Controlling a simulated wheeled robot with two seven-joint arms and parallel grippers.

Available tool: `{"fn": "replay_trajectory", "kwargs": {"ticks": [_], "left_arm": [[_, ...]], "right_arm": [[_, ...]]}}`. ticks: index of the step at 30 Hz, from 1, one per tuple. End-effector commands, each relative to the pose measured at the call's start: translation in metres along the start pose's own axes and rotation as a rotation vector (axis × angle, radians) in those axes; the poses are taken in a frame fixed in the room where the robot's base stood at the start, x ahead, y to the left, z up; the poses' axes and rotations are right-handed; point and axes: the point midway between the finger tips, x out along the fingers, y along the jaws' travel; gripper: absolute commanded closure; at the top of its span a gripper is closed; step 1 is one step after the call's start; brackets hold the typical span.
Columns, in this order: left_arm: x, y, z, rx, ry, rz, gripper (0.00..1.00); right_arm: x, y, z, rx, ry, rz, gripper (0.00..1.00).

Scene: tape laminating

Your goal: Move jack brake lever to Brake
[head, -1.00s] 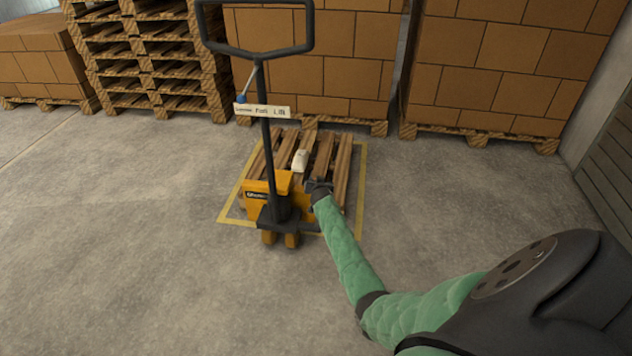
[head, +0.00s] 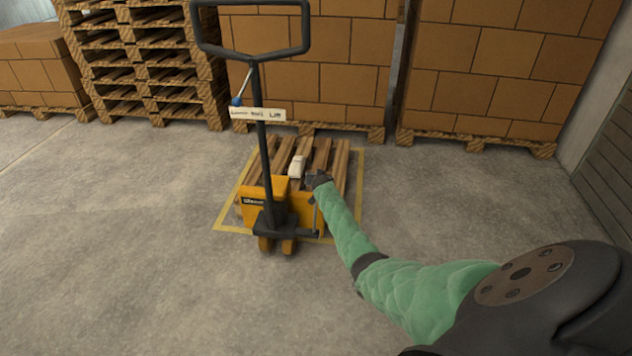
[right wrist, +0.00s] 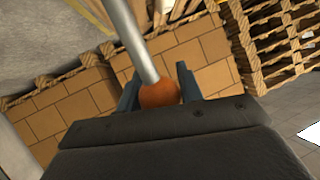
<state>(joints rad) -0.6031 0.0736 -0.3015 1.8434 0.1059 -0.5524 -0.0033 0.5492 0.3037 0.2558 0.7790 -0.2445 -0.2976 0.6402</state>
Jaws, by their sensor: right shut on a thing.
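The yellow pallet jack (head: 263,208) stands at a pallet with its black handle (head: 253,72) upright. My right gripper (head: 318,179) is at the right side of the jack. A thin grey brake lever (head: 316,217) runs from the jack's base up to this gripper. In the right wrist view, the gripper (right wrist: 158,85) is shut on the lever's orange ball knob (right wrist: 160,94), with the lever's grey rod (right wrist: 131,40) leading away from it. The gripper hides the knob in the head view. My left gripper is not in view.
A small white object (head: 296,166) lies on the wooden pallet (head: 338,166). Stacked cartons (head: 480,82) and empty pallets (head: 150,60) line the back. Floor around is open.

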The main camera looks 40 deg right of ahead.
Motion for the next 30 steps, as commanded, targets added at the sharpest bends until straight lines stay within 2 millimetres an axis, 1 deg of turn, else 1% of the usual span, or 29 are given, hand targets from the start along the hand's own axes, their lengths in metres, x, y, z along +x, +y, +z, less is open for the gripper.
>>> {"fn": "replay_trajectory", "kwargs": {"ticks": [1, 16, 17, 18, 20, 30], "left_arm": [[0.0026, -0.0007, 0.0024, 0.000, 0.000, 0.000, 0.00], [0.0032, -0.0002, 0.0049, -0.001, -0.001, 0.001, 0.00], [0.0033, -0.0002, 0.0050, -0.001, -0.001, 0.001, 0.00], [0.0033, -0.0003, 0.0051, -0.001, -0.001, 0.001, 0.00], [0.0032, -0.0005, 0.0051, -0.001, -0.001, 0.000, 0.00], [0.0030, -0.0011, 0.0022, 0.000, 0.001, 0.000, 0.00]], "right_arm": [[0.0024, 0.0024, 0.0060, -0.001, -0.005, 0.002, 1.00], [0.0045, 0.0038, 0.0063, -0.001, -0.008, 0.004, 1.00], [0.0045, 0.0039, 0.0064, -0.001, -0.008, 0.004, 0.62], [0.0045, 0.0039, 0.0064, -0.002, -0.008, 0.004, 0.54], [0.0045, 0.0037, 0.0059, -0.001, -0.007, 0.003, 0.43], [0.0026, 0.0022, 0.0027, -0.001, -0.003, 0.001, 0.43]]}}
